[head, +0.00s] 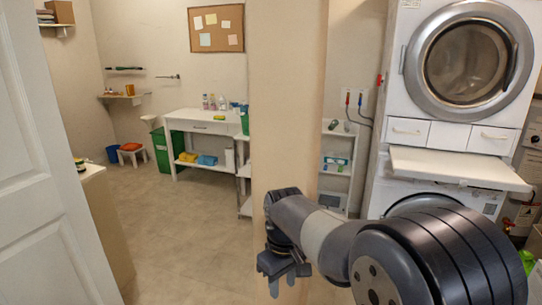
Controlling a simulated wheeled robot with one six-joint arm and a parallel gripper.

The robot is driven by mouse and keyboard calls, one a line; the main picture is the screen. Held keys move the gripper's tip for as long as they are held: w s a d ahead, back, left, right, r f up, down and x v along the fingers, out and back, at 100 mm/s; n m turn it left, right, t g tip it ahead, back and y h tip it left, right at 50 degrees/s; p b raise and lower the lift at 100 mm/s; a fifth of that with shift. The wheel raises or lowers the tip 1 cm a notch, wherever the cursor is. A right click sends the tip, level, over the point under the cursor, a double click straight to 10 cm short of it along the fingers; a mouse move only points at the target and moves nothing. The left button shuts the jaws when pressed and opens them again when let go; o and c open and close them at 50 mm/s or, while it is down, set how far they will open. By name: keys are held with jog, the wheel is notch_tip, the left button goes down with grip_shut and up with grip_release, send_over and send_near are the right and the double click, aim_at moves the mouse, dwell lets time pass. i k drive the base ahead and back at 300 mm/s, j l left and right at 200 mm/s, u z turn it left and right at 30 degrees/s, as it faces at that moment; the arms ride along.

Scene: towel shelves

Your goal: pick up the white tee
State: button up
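I see no white tee in the head view. My gripper (284,280) is at the lower middle of the picture, at the end of my arm, in front of a beige pillar. It points down, and no cloth shows in it. Its fingers are small and dark, and I cannot tell how far apart they are.
A white door (45,170) stands close on the left. A beige pillar (288,100) rises in the middle. Stacked washing machines (466,60) with a pull-out shelf (455,167) are on the right. A white table (205,120) stands behind. The tiled floor (185,225) at centre left is clear.

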aim_at(347, 124)
jog(key=i+j+u, duration=0.15)
jog(key=j, duration=0.35)
jog(key=i+j+u, duration=0.15)
jog(key=j, duration=0.3)
jog(key=i+j+u, duration=0.15)
jog(key=i+j, duration=0.2)
jog(key=i+j+u, duration=0.15)
jog(key=i+j, duration=0.15)
jog(key=j, duration=0.15)
jog(key=i+j+z, duration=0.1)
jog(key=i+z, duration=0.2)
jog(key=i, duration=0.2)
jog(key=i+j+z, duration=0.25)
jog(key=i, duration=0.2)
jog(key=i+j+z, duration=0.3)
jog(key=i, duration=0.15)
jog(key=i+l+z, duration=0.15)
jog(key=i+z, duration=0.2)
jog(key=i, duration=0.5)
jog(key=i+j+z, duration=0.1)
jog(key=i+z, duration=0.3)
jog(key=i, duration=0.45)
jog(key=i+l+z, duration=0.1)
jog(key=i+z, duration=0.3)
jog(key=i, duration=0.5)
jog(key=i+j+z, duration=0.15)
jog(key=i+z, duration=0.3)
jog(key=i, duration=1.4)
